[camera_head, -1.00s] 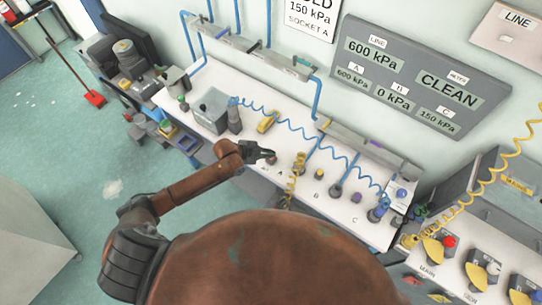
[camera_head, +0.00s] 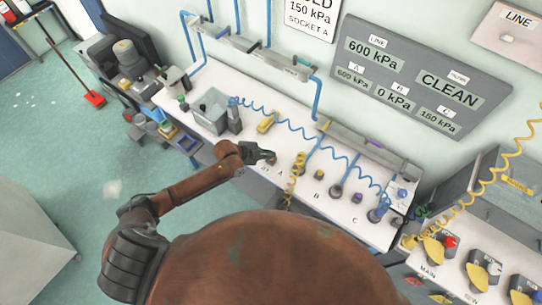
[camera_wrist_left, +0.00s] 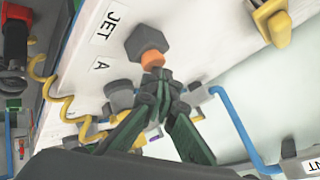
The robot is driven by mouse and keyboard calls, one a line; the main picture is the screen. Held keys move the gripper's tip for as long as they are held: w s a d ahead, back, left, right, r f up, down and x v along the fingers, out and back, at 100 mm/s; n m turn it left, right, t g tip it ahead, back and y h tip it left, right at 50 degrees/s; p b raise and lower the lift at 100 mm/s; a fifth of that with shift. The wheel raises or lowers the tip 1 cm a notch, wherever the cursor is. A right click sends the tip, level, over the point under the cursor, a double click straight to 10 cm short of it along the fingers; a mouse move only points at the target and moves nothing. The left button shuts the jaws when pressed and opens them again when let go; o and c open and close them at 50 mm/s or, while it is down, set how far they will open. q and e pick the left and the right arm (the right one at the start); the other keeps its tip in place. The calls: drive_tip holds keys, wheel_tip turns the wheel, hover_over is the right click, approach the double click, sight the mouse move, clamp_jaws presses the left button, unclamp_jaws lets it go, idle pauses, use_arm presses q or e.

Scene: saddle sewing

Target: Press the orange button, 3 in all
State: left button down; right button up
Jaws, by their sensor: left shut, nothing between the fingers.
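The orange button (camera_wrist_left: 152,60) shows in the left wrist view, on a dark hexagonal base (camera_wrist_left: 147,39) beside the JET label (camera_wrist_left: 113,24). In the head view I cannot make it out behind my gripper. My left gripper (camera_head: 272,157) is over the front edge of the white bench, left of the yellow coiled hose. In the left wrist view its green-black fingers (camera_wrist_left: 165,79) are shut and empty, with the tips right at the orange button. I cannot tell whether they touch it. My right gripper is not in view.
The white bench (camera_head: 240,150) carries a yellow coiled hose (camera_head: 293,177), a blue coiled hose (camera_head: 295,130), a yellow block (camera_head: 267,122) and several sockets. A grey display panel (camera_head: 420,80) reads 600 kPa and CLEAN. Yellow-handled valves (camera_head: 433,248) stand at right.

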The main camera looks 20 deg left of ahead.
use_arm(q)
drive_tip(key=shift+r+p, duration=0.7)
drive_tip(key=shift+r, duration=0.2)
wheel_tip(320, 180, up, 5)
drive_tip(key=p, duration=0.4)
idle(1.1)
drive_tip(key=shift+s+f, duration=0.1)
idle(0.5)
